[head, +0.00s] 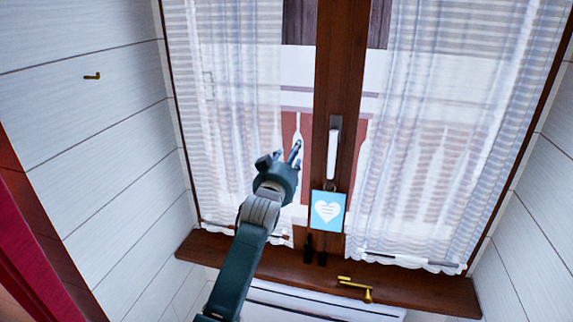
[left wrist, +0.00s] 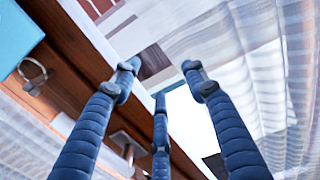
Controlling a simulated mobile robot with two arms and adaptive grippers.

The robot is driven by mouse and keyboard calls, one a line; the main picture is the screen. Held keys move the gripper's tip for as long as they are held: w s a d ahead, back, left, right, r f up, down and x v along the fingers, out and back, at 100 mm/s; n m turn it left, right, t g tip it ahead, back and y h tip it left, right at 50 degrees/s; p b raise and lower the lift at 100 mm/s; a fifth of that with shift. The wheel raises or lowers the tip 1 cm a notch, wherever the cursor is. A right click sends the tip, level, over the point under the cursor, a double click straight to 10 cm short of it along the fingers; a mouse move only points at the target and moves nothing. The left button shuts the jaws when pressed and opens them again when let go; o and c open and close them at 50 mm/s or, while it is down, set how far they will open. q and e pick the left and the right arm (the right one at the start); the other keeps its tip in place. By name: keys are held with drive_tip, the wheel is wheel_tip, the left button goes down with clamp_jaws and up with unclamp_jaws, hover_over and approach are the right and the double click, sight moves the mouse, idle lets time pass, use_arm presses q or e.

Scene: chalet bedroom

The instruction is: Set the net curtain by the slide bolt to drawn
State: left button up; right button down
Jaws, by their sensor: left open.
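Two sheer white net curtains hang over the window, a left one (head: 225,110) and a right one (head: 440,130). A bare strip of glass shows beside the wooden middle post on each side. A brass fitting (head: 355,288), perhaps the slide bolt, is at the sill, below the right curtain. My left gripper (head: 294,152) is at the inner edge of the left curtain, left of the post. In the left wrist view its fingers (left wrist: 160,80) are spread and empty, with sheer curtain (left wrist: 255,50) to the right. I cannot tell whether they touch it. My right gripper is not in view.
A white window handle (head: 333,152) is on the post, with a blue heart sign (head: 328,211) hanging below it. The wooden sill (head: 420,288) runs beneath. A small brass hook (head: 92,76) is on the left wall. Red fabric (head: 40,250) hangs at the left edge.

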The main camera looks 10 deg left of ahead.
use_arm(q)
drive_tip(key=s, duration=1.1)
drive_tip(key=shift+s, duration=0.15)
drive_tip(key=shift+a, duration=0.1)
